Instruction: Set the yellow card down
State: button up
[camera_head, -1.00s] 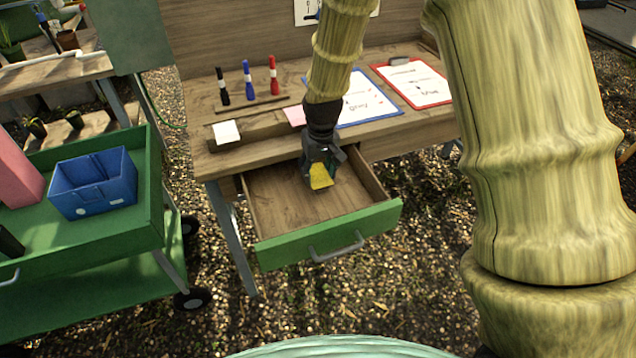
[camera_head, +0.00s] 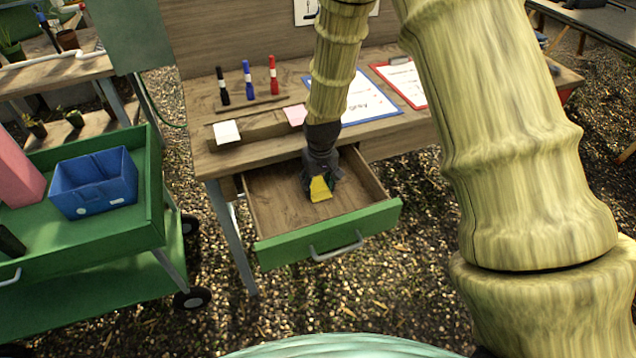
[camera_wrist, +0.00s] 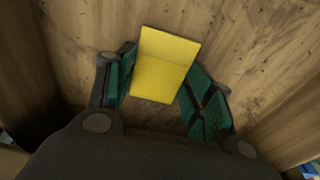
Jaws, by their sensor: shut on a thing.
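The yellow card (camera_head: 320,190) is in my gripper (camera_head: 322,178), over the open drawer (camera_head: 276,208) of the wooden desk. In the wrist view the card (camera_wrist: 167,62) stands out between the green-padded fingers of my gripper (camera_wrist: 158,86), with a crease or bend across it. The fingers are shut on it. The drawer's wooden floor (camera_wrist: 255,50) lies behind the card in the wrist view. I cannot tell whether the card's lower edge touches the floor.
The drawer has a green front (camera_head: 330,236) and looks otherwise empty. On the desk are white (camera_head: 227,132) and pink (camera_head: 295,115) cards, several markers, and blue (camera_head: 370,103) and red clipboards. A green cart (camera_head: 100,240) with a blue bin (camera_head: 93,184) stands left.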

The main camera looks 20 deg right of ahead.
aim_at(320, 192)
jog(key=shift+f, duration=0.2)
jog(key=o, duration=0.7)
jog(key=shift+r, duration=0.1)
notch_tip(320, 192, up, 12)
jog(key=s, duration=0.1)
jog(key=shift+s+b, duration=0.2)
jog(key=shift+b, duration=0.15)
